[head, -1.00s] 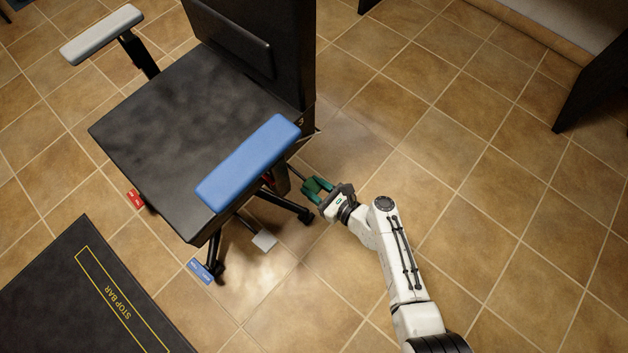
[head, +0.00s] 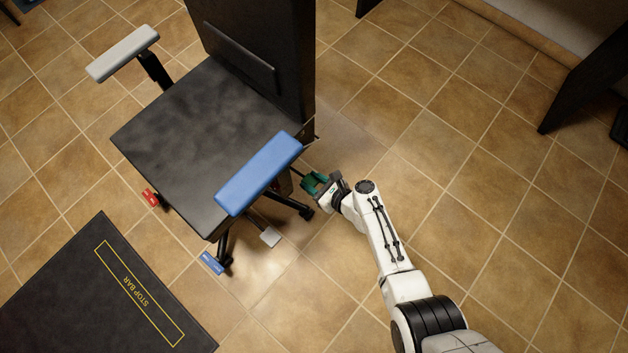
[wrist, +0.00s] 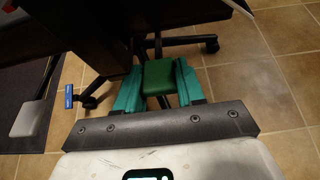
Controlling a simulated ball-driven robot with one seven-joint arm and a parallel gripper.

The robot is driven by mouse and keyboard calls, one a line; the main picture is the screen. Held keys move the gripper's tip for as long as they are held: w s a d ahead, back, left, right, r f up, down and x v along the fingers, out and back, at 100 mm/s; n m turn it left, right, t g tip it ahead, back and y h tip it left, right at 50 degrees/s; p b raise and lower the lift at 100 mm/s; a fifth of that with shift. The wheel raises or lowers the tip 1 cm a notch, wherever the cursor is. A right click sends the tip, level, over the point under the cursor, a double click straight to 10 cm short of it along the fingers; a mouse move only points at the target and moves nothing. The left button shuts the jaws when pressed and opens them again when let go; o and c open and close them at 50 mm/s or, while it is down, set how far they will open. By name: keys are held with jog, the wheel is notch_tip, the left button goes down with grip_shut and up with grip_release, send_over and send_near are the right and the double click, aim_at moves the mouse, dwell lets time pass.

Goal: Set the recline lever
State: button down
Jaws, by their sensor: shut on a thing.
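The office chair (head: 205,140) has a black seat, a tall back, one blue armrest (head: 260,178) and one pale grey armrest (head: 122,53). My gripper (head: 312,183) is at the chair's right side, just beyond the blue armrest. In the wrist view, its two teal fingers are shut on a green lever paddle (wrist: 159,78) below the seat edge. The lever's shaft is mostly hidden under the seat. A pale grey paddle (head: 270,237) on a thin rod sticks out nearer the seat front; it also shows in the wrist view (wrist: 29,119).
A black mat (head: 80,300) marked STOP BAR lies at lower left. Black chair legs with casters (head: 305,211) spread near my gripper.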

jog(key=shift+w+a+r, duration=0.2)
jog(key=shift+w+r, duration=0.05)
jog(key=shift+r, duration=0.15)
jog(key=c, duration=0.9)
grip_release()
jog(key=shift+o, duration=1.1)
jog(key=shift+s+f, duration=0.1)
jog(key=p+v, duration=0.5)
jog(key=v, duration=0.6)
